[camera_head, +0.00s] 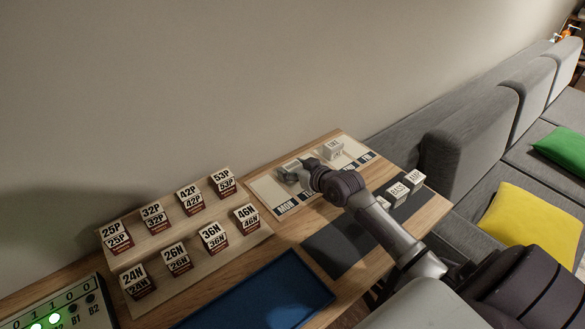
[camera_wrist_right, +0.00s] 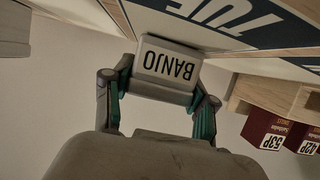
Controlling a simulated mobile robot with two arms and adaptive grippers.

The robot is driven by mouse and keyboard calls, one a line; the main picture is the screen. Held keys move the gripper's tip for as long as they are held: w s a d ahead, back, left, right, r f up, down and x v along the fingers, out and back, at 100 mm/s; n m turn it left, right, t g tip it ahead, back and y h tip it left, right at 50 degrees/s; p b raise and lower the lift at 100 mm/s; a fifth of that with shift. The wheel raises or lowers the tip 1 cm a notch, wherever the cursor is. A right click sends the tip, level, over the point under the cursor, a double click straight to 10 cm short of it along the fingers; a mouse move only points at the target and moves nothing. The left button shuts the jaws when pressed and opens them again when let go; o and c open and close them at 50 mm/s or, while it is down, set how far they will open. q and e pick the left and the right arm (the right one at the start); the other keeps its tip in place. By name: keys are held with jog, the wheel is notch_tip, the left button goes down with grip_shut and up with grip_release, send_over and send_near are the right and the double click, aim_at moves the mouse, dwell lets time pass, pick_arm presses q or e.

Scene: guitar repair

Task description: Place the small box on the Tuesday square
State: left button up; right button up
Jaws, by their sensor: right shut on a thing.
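The small white box marked BANJO (camera_wrist_right: 168,65) is held between the fingers of my right gripper (camera_wrist_right: 155,100) in the wrist view. In the head view my right gripper (camera_head: 290,173) is over the left part of the pale day board (camera_head: 268,192), near the Monday and Tuesday squares. The box is mostly hidden there by the gripper. The Tuesday label (camera_wrist_right: 238,18) shows beside the box in the wrist view. I cannot tell whether the box touches the board. My left gripper is out of view.
A white box (camera_head: 333,149) stands farther right on the board. Several white boxes, including BASS (camera_head: 398,194), stand on a dark mat (camera_head: 335,247). A stand with labelled boxes (camera_head: 160,240) is at left, and a blue tray (camera_head: 262,300) lies in front.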

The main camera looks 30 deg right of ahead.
jog(key=o, duration=1.2)
jog(key=shift+f, duration=0.1)
jog(key=v, duration=1.2)
